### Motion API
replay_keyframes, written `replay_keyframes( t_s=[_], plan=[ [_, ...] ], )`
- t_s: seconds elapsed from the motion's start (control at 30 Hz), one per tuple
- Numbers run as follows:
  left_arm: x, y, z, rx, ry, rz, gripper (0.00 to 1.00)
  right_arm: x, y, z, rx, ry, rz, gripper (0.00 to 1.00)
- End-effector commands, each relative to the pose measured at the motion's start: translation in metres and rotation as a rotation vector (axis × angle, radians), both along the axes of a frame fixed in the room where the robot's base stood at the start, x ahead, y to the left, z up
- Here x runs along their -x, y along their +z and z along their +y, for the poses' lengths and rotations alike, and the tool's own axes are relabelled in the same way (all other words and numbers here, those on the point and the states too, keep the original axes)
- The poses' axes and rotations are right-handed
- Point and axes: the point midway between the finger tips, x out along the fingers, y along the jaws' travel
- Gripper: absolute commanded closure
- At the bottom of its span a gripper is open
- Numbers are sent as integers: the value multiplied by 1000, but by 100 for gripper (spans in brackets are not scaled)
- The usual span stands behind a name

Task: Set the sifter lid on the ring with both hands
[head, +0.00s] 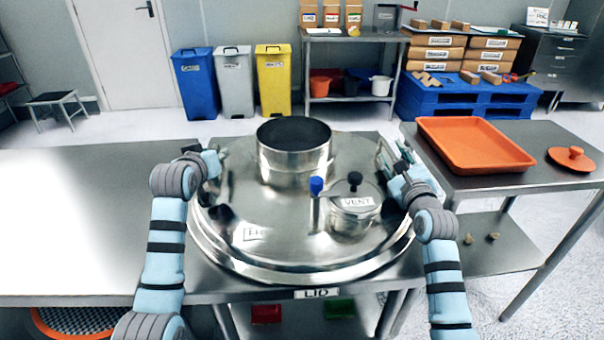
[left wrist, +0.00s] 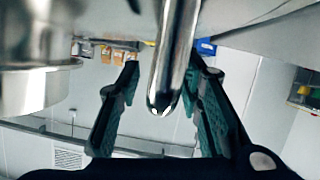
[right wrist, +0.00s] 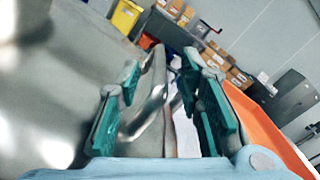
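The sifter lid (head: 270,215) is a large round shiny metal disc with a short open cylinder (head: 294,158) on top, a "VENT" cap (head: 354,205) and a blue-tipped lever (head: 316,186). It lies flat at the middle table, above a "LID" label (head: 316,293). My left gripper (head: 212,158) is at its left edge; in the left wrist view a metal handle bar (left wrist: 172,65) stands between its open fingers (left wrist: 162,75). My right gripper (head: 392,158) is at its right edge; in the right wrist view its open fingers (right wrist: 157,75) straddle a metal handle (right wrist: 150,105). I cannot make out the ring.
An orange tray (head: 475,146) and an orange round lid (head: 572,158) lie on the right table. The left table (head: 80,215) is bare. An orange-rimmed mesh screen (head: 75,322) shows below it. Bins, a shelf and boxes stand along the back wall.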

Motion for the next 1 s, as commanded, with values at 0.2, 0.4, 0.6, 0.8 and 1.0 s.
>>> replay_keyframes(
  t_s=[0.2, 0.4, 0.6, 0.8, 1.0],
  plan=[
    [0, 0, 0, 0, 0, 1, 100, 0, 0, 0, 1, -1, -1, 100],
    [0, 0, 0, -2, 1, 1, 100, 0, 1, -2, 3, -3, -3, 100],
    [0, -1, 1, -4, 1, 2, 100, 1, 2, -3, 6, -4, -5, 100],
    [0, 9, 3, -5, 5, -8, 100, 0, 12, -2, 6, -4, -17, 100],
    [0, 30, 5, -8, 8, -10, 100, 0, 32, -2, 7, -4, -15, 100]
  ],
)
